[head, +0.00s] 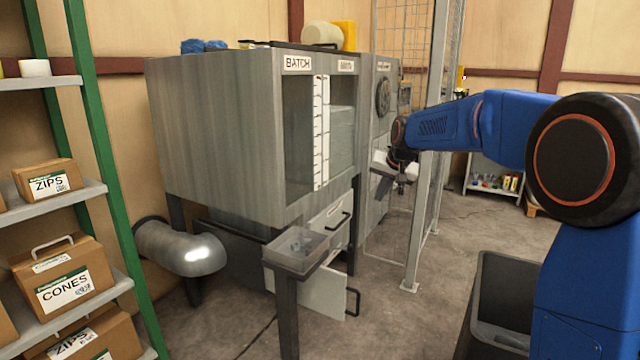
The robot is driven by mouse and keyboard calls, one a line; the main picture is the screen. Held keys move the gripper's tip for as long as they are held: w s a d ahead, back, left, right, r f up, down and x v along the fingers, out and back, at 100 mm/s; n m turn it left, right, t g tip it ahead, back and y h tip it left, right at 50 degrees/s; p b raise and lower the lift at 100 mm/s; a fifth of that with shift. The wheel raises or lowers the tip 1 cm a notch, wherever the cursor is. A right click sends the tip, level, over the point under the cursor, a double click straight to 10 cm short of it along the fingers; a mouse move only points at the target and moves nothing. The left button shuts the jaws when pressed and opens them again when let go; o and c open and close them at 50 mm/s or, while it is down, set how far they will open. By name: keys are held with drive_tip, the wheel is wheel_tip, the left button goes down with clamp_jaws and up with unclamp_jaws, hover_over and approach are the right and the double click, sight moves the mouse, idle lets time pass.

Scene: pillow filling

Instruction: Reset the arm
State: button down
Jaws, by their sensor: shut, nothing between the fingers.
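My blue arm reaches in from the right of the head view and stretches left across the picture. My gripper (398,182) is at the arm's end, in front of the right part of the grey machine (215,140). It is small and dark in this view. It is shut with nothing held, and appears apart from the machine's front.
A small tray on a post (297,250) stands before the machine, near handled drawers (325,290). Shelves with boxes (68,285) stand left. A dark bin (497,295) is at lower right. Open floor (390,325) lies between.

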drive_tip(key=s+d+r+n, duration=0.1)
drive_tip(key=s+d, duration=0.1)
drive_tip(key=s, duration=0.6)
drive_tip(key=s+d+r, duration=0.1)
drive_tip(key=s+d, duration=0.1)
drive_tip(key=s, duration=0.7)
drive_tip(key=s+d+f, duration=0.2)
drive_tip(key=s+f, duration=0.2)
drive_tip(key=s, duration=0.8)
drive_tip(key=s+d+f+n+g+h, duration=0.1)
drive_tip(key=s+f, duration=0.3)
drive_tip(key=s, duration=0.8)
drive_tip(key=s+d+f+n, duration=0.1)
drive_tip(key=s+f, duration=0.4)
drive_tip(key=s, duration=0.7)
drive_tip(key=shift+d+h, duration=0.4)
drive_tip(key=shift+d, duration=0.5)
